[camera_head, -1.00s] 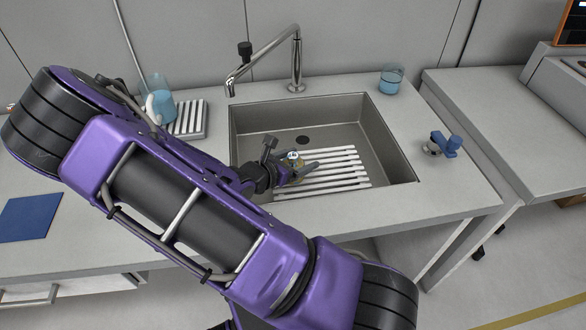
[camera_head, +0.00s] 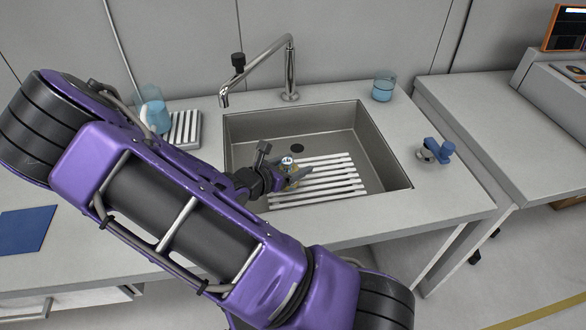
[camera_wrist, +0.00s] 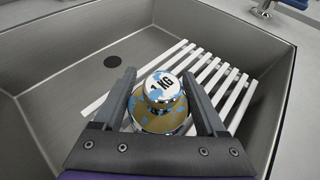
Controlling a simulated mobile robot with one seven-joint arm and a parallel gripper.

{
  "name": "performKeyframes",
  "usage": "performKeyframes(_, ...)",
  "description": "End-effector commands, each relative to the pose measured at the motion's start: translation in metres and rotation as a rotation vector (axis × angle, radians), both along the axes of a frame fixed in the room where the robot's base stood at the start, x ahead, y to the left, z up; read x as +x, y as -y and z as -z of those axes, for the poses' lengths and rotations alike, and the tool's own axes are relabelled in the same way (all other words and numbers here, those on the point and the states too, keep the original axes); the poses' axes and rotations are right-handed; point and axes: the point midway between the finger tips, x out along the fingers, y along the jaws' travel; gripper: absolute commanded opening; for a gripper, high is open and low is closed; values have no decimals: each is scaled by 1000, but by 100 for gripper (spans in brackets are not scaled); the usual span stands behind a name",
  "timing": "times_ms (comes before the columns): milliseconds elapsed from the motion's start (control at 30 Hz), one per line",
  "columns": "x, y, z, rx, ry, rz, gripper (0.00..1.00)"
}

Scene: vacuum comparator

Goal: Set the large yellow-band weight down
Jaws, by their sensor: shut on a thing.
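The large yellow-band weight (camera_wrist: 161,102) is a shiny metal piece with a knob marked "1 KG" and a yellowish band. It sits between the two fingers of my gripper (camera_wrist: 160,106), which is shut on it. In the head view the weight (camera_head: 287,162) shows small and partly covered by my gripper (camera_head: 285,178), over the left end of the white slatted rack (camera_head: 335,171) in the sink. The rack (camera_wrist: 236,98) lies behind and to the right of the weight in the wrist view. The weight's underside is hidden, so I cannot tell whether it touches the rack.
The steel sink (camera_head: 385,148) has raised walls around the rack, and a faucet (camera_head: 290,75) stands behind it. A blue beaker (camera_head: 383,87) stands at the back right. A blue-handled valve (camera_head: 436,151) is right of the sink. A blue mat (camera_head: 26,229) lies far left.

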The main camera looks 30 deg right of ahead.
Motion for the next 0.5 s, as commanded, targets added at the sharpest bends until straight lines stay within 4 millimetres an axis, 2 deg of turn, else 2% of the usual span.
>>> performKeyframes(33, 1, 1, -13, -1, 8, 3, 0)
performKeyframes(300, 1, 1, -60, 0, 7, 3, 0)
performKeyframes(500, 0, 1, -83, 0, 5, 2, 0)
